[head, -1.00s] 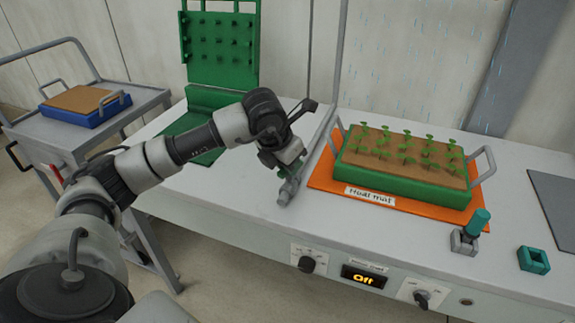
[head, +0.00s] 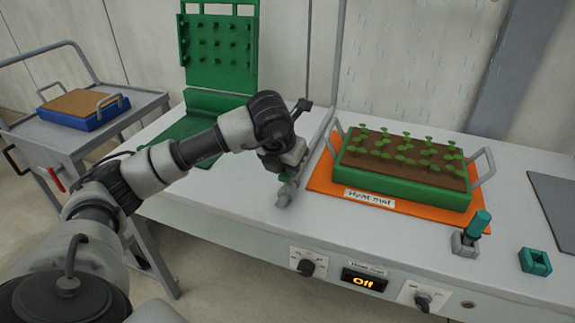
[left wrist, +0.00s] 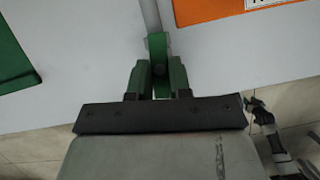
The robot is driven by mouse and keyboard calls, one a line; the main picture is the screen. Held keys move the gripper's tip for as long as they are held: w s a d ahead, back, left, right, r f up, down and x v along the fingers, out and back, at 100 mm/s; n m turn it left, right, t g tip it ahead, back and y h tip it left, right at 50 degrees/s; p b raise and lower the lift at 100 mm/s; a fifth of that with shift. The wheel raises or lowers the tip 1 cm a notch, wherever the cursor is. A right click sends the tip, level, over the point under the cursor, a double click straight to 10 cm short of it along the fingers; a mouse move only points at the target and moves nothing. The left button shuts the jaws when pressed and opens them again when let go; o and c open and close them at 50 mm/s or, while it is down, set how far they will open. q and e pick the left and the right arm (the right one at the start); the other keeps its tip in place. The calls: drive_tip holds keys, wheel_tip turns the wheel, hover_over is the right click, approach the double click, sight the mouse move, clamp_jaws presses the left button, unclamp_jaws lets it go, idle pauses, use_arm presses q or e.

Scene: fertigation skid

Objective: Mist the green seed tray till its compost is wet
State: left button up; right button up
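The green seed tray (head: 400,185) with several rows of seedlings sits on the orange heat mat (head: 325,178). Its compost (head: 440,178) is dark brown all over. Thin pale streaks of mist (head: 420,50) show above and behind it. My left gripper (head: 288,170) is left of the tray, at the lower end of a grey bar (head: 318,140). In the left wrist view its two fingers (left wrist: 158,80) close around the end piece of the bar (left wrist: 158,45). The exact contact is partly hidden. My right gripper is not in view.
A blue tray (head: 85,117) with lighter brown compost stands on a grey trolley at the left. A green peg panel (head: 218,50) stands behind my arm. The bench front carries knobs and a display (head: 363,279) reading "Off". Teal pieces (head: 535,261) stand at front right.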

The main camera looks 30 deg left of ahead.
use_arm(q)
drive_tip(key=o, duration=0.4)
drive_tip(key=shift+o, duration=0.2)
drive_tip(key=v, duration=1.1)
drive_tip(key=shift+p, duration=0.3)
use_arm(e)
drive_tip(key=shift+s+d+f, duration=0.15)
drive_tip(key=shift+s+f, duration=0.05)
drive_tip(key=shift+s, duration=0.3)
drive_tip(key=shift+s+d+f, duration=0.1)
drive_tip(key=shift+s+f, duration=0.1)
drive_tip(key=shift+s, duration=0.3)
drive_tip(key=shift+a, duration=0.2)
